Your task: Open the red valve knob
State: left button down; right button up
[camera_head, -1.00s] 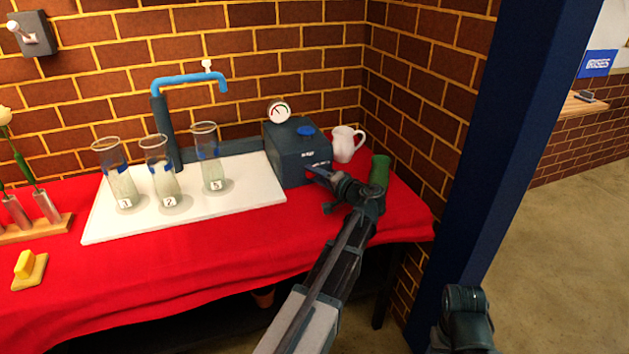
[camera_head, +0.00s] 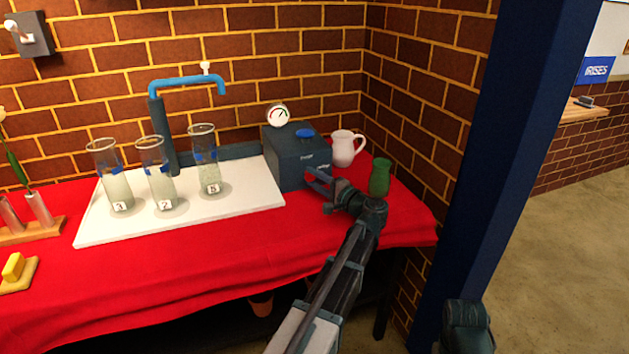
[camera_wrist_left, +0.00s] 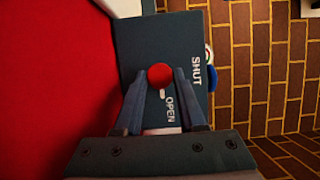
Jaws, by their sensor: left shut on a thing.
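The red valve knob (camera_wrist_left: 160,76) is on the front of a dark grey box (camera_head: 288,165), which also shows in the left wrist view (camera_wrist_left: 140,50). The words SHUT and OPEN are printed beside the knob. A pale mark (camera_wrist_left: 163,93) shows at the knob on the side of the word OPEN. My left gripper (camera_head: 314,180) is at the box's front. In the left wrist view its fingers (camera_wrist_left: 160,80) are shut on the red knob.
A round gauge (camera_head: 278,115) and a blue knob (camera_head: 304,133) top the box. A white jug (camera_head: 344,149) and green vase (camera_head: 380,178) stand close right. Several glass vases (camera_head: 159,177) stand on a white board (camera_head: 236,200) under a blue spout (camera_head: 185,80).

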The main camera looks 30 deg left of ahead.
pick_arm(q)
jog(key=c, duration=0.5)
grip_release()
jog(key=shift+d, duration=0.15)
jog(key=v, duration=1.3)
jog(key=shift+s+d, duration=0.1)
jog(key=shift+d, duration=0.2)
